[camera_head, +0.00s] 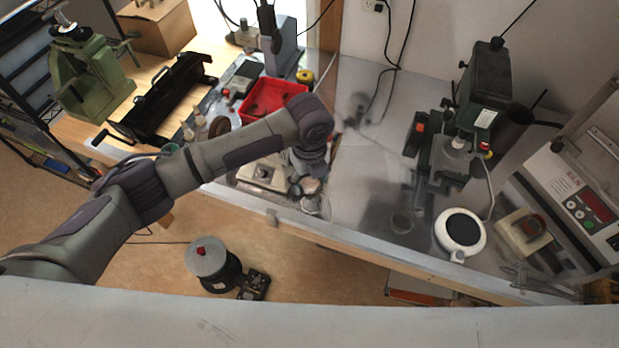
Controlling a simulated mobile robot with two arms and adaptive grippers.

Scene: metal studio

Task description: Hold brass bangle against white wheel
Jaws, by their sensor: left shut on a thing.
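My left arm reaches in from the left across the bench, and its wrist bends down over the bench's front part. My left gripper (309,183) is beneath the wrist, small and partly hidden by it. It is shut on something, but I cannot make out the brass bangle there. A cream machine with a dial (262,173) stands just left of the gripper. Small pale round shapes show close to the gripper; I cannot tell whether one is the white wheel, or whether anything touches it. My right gripper is not in view.
A red tray (270,98) sits behind my forearm. A black roller-like tool (168,98) and a green machine (90,77) stand at left. A dark green drill press (484,85) and a white round device with a black top (460,232) are at right. The metal bench between is mostly clear.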

